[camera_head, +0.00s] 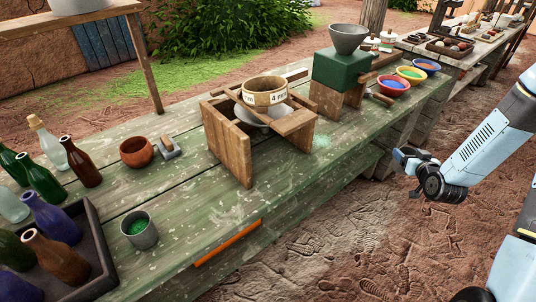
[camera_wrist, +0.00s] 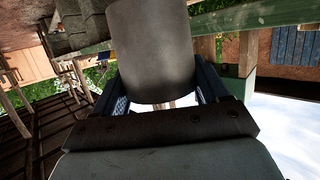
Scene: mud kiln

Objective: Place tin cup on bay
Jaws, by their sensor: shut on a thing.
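In the wrist view, my gripper (camera_wrist: 157,90) has its dark fingers on both sides of a plain dark-grey metal cylinder (camera_wrist: 152,45), which looks like the tin cup. The cylinder hides much of what lies beyond it; its contents do not show. In the head view, the dark end of my arm (camera_head: 408,160) is at the right, off the green bench's front side; what it holds is not clear there. A grey metal cup (camera_head: 148,238) with green stuff inside stands upright on the bench's near left part. I cannot tell which spot is the bay.
The green bench (camera_head: 195,215) holds a dark tray (camera_head: 100,268) of bottles, a brown bowl (camera_head: 137,153), a wooden stand (camera_head: 230,150) with a marked sieve (camera_head: 264,97), a green block (camera_head: 338,72) under a funnel, and colour bowls (camera_head: 393,86). An orange strip (camera_head: 228,243) marks the front edge.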

